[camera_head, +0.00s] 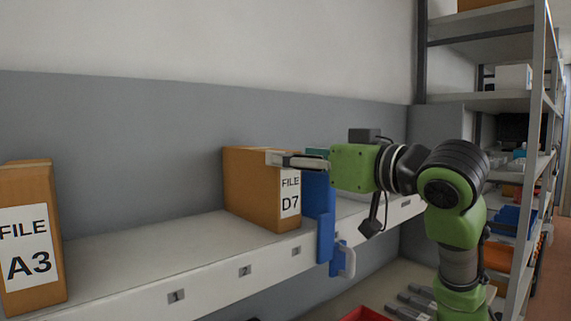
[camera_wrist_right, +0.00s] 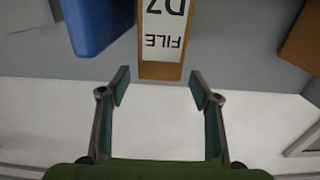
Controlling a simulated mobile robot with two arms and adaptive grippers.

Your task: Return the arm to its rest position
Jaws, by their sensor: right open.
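My right arm (camera_head: 455,195) comes in from the right in the head view. Its gripper (camera_head: 297,160) is level with the upper part of the box marked FILE D7 (camera_head: 255,190), in front of it. In the right wrist view, the right gripper (camera_wrist_right: 160,88) has its two fingers wide apart with nothing between the tips. The FILE D7 box (camera_wrist_right: 162,45) appears upside down beyond the fingertips there. My left gripper is not in view.
A blue upright object (camera_head: 319,210) stands beside the D7 box, just below my right gripper. A box marked FILE A3 (camera_head: 32,240) stands on the white shelf (camera_head: 140,255) at left, with bare shelf between. A metal rack (camera_head: 535,140) stands at right.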

